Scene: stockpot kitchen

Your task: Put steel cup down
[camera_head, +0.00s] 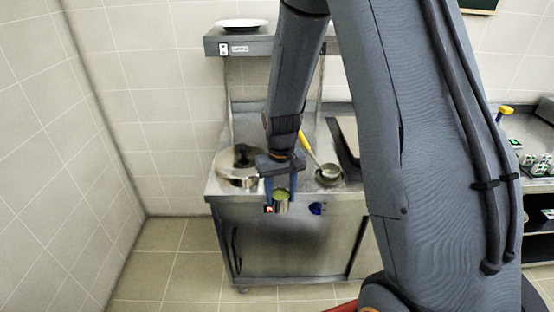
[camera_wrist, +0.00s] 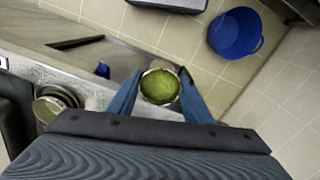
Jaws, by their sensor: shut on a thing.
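My gripper (camera_head: 279,196) is shut on the steel cup (camera_head: 281,206), which holds something green. In the head view the cup appears in front of the front edge of the steel counter (camera_head: 272,198). In the wrist view the two blue fingers of my gripper (camera_wrist: 160,92) stand either side of the cup (camera_wrist: 160,102), and its open top with the green contents faces the camera. I cannot tell from these views how high the cup is above any surface.
A shelf (camera_head: 240,44) with a white plate (camera_head: 241,23) is above. A blue bucket (camera_wrist: 235,33) is on the floor.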

